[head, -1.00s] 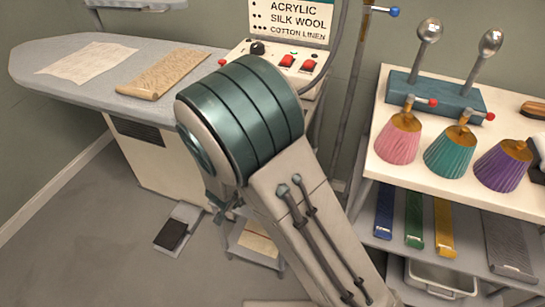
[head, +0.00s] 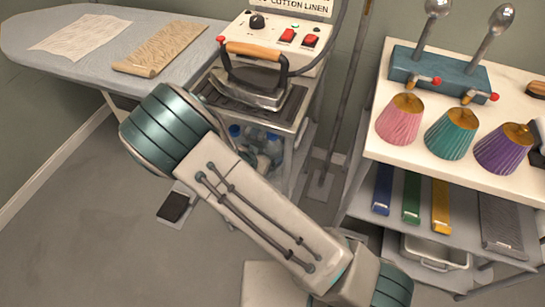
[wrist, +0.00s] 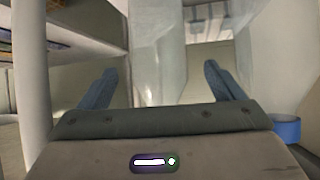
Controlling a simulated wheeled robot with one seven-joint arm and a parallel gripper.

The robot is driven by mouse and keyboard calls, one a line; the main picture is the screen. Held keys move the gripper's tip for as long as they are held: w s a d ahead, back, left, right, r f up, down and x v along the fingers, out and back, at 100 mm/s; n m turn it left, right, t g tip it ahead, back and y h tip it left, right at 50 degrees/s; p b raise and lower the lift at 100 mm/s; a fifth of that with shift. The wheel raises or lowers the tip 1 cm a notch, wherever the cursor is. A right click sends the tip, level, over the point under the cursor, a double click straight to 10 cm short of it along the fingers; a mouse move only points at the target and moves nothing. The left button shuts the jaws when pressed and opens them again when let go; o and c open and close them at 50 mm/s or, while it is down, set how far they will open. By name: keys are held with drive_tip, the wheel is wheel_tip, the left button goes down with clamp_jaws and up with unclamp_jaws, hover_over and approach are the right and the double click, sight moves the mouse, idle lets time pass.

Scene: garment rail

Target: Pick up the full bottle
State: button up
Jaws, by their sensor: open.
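Clear bottles with blue tops (head: 272,150) stand on the shelf under the iron, partly hidden behind my arm in the head view. In the wrist view my gripper (wrist: 160,70) is open, with its two blue fingers apart. A translucent bottle (wrist: 152,45) shows between the fingers, just left of the middle. Another translucent shape, seemingly a second bottle (wrist: 205,18), stands behind it to the right. I cannot tell which bottle is full, or whether a finger touches one.
An iron (head: 255,78) sits on the stand above the shelf, below a control box (head: 285,42). A blue ring-like thing (wrist: 286,128) is close on the right in the wrist view. An ironing board (head: 90,65) is at left; a shelf unit (head: 460,215) at right.

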drive_tip(key=b+x, duration=0.1)
drive_tip(key=x, duration=0.4)
drive_tip(key=shift+d+r, duration=0.1)
drive_tip(key=shift+r, duration=0.1)
drive_tip(key=c, duration=1.5)
drive_tip(key=shift+c, duration=0.2)
